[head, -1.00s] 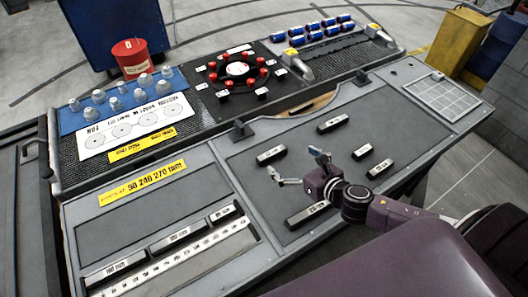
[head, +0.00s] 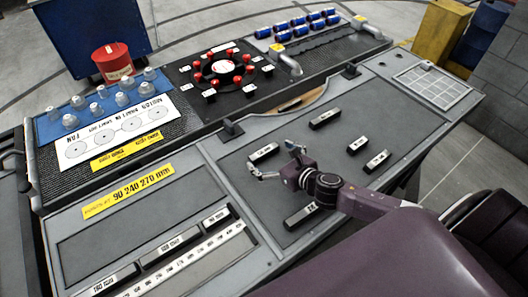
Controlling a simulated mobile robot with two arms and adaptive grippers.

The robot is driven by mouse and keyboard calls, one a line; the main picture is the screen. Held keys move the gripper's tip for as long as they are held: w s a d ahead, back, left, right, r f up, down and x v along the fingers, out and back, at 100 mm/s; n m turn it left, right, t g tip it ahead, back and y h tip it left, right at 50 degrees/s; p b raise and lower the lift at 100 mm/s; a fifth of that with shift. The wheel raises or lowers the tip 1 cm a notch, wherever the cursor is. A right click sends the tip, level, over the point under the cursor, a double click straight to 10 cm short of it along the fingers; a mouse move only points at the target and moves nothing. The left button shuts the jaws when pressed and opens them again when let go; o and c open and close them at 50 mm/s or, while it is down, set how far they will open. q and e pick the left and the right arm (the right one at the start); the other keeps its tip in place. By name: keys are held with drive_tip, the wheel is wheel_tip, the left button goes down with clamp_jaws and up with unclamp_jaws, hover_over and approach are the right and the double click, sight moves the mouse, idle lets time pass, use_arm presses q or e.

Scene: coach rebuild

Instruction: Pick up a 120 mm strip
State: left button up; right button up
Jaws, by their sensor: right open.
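Several short dark strips with white labels lie apart on the dark recessed panel (head: 232,165) at the right of the bench. One strip (head: 263,154) is by my right gripper (head: 271,160), which is open and empty with its two fingers spread around or over that strip; I cannot tell the height. Other strips lie at the back (head: 325,119), at the right (head: 357,145), further right (head: 377,161) and near the front (head: 301,215), partly behind my right arm. Their labels are too small to read for length. My left gripper is not in view.
A yellow sign (head: 128,191) reads 90 240 270 mm. Behind stand a red-knobbed ring fixture (head: 221,68), blue cylinders (head: 297,22), grey knobs and a red can (head: 113,61). A grid tray (head: 433,88) is at right.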

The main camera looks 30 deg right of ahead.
sight(265, 152)
drive_tip(key=shift+x, duration=1.5)
drive_tip(key=c, duration=1.2)
